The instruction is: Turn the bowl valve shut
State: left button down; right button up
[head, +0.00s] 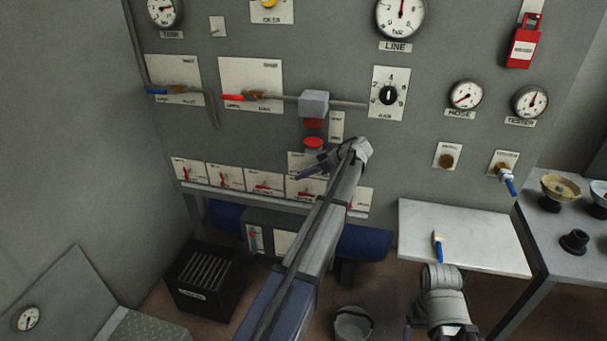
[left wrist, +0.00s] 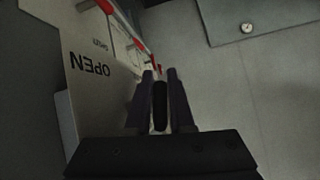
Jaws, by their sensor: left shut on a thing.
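My left gripper (head: 303,172) is in front of the lower middle of the grey panel, by the row of small white plates with red levers (head: 266,187). In the left wrist view its two fingers (left wrist: 160,88) are shut on a narrow dark handle (left wrist: 160,108). What the handle belongs to is hidden. A white plate (left wrist: 85,90) beside the fingers reads OPEN, upside down. I cannot read any label naming the bowl valve. My right arm shows at the lower right; its fingertips are not clearly visible.
A blue-handled pipe valve (head: 158,91) and a red-handled one (head: 232,97) are on the panel's upper left. A white shelf (head: 475,245) with a blue-handled brush (head: 438,247) is at right. A black crate (head: 203,282) stands below.

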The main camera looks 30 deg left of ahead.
pick_arm(q)
jog(key=c, duration=1.1)
grip_release()
jog(key=p+v, duration=0.4)
jog(key=v, duration=0.4)
jog(key=shift+f, duration=0.1)
jog(key=shift+s+f, duration=0.1)
